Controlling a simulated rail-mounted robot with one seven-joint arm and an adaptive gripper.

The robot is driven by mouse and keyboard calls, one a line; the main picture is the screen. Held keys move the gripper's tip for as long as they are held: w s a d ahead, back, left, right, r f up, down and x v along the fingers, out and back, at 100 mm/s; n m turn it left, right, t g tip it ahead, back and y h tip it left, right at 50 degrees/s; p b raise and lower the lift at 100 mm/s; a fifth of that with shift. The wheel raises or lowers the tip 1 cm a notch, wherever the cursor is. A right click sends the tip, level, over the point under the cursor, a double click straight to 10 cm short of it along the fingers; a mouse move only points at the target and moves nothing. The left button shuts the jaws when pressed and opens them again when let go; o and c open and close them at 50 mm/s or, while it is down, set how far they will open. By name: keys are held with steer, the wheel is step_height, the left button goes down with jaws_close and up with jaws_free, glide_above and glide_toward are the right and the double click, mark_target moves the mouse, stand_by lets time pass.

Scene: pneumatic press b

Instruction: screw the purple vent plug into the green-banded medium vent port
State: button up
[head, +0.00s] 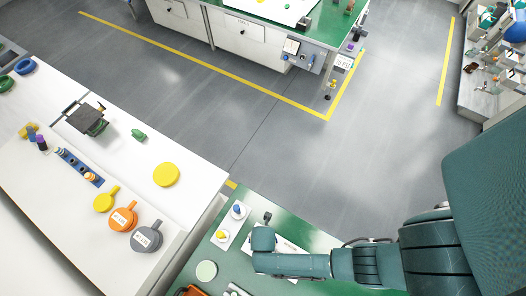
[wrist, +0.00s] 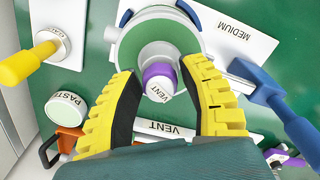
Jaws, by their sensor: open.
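In the wrist view, the purple vent plug (wrist: 159,72) has a white top lettered VENT. It stands upright at the middle of the green-banded medium vent port (wrist: 186,35), by the MEDIUM label (wrist: 234,32). I cannot tell how deep it sits. My gripper (wrist: 163,82) is open, with one yellow and black finger on each side of the plug. A gap shows between each finger and the plug. In the head view my arm hides the port and the plug.
A yellow lever (wrist: 25,65) lies left of the port and a blue lever (wrist: 278,98) right of it. A PASTE cap (wrist: 66,108) and an orange part (wrist: 68,140) are at lower left. The white bench (head: 130,170) at left holds several coloured parts.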

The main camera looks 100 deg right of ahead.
steer(key=shift+n, duration=1.7)
steer(key=shift+n, duration=0.8)
steer(key=c, duration=0.7)
steer(key=shift+m, duration=0.9)
steer(key=shift+m, duration=0.8)
